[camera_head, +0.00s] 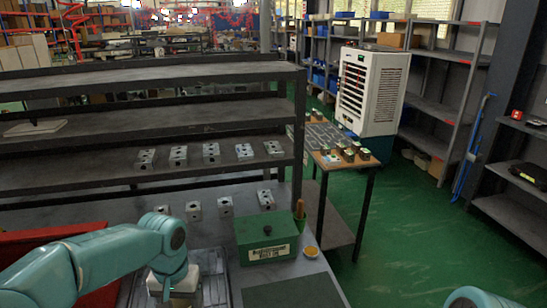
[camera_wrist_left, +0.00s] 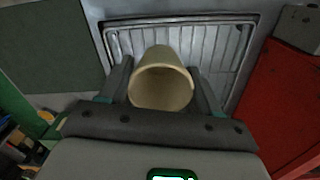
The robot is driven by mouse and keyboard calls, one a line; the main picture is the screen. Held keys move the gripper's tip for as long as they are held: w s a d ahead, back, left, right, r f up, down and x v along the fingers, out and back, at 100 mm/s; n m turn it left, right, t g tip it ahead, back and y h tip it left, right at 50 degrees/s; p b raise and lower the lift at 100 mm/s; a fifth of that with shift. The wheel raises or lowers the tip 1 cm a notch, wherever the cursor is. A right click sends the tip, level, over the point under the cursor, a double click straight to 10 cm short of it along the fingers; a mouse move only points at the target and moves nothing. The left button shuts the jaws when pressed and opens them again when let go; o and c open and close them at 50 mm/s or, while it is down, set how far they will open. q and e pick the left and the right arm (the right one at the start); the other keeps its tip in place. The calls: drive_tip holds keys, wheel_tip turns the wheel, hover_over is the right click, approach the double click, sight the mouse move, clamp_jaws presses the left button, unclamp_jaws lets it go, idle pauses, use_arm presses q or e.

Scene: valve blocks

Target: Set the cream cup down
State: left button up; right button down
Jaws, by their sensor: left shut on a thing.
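The cream cup (camera_wrist_left: 162,84) is between the two fingers of my left gripper (camera_wrist_left: 160,72) in the left wrist view. The gripper is shut on it, and the cup's open mouth faces the wrist camera. Behind the cup is a grey ribbed metal tray (camera_wrist_left: 215,45); I cannot tell whether the cup touches it. In the head view the tray (camera_head: 214,279) lies on the bench, and my left arm reaches over its left part, hiding the cup's contact. My right gripper is out of view.
A red bin (camera_head: 45,240) stands left of the tray, and a green labelled box (camera_head: 266,238) to its right. A dark green mat (camera_head: 295,292) lies in front of the box. A small orange-yellow dish (camera_head: 311,252) sits near the bench's right edge. Several metal blocks (camera_head: 195,209) stand behind.

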use_arm(q)
drive_tip(key=s+f, duration=0.1)
drive_tip(key=f, duration=0.1)
drive_tip(key=s+f, duration=0.2)
drive_tip(key=shift+s+d+f, duration=0.15)
drive_tip(key=shift+d+f, duration=0.05)
drive_tip(key=shift+f, duration=0.05)
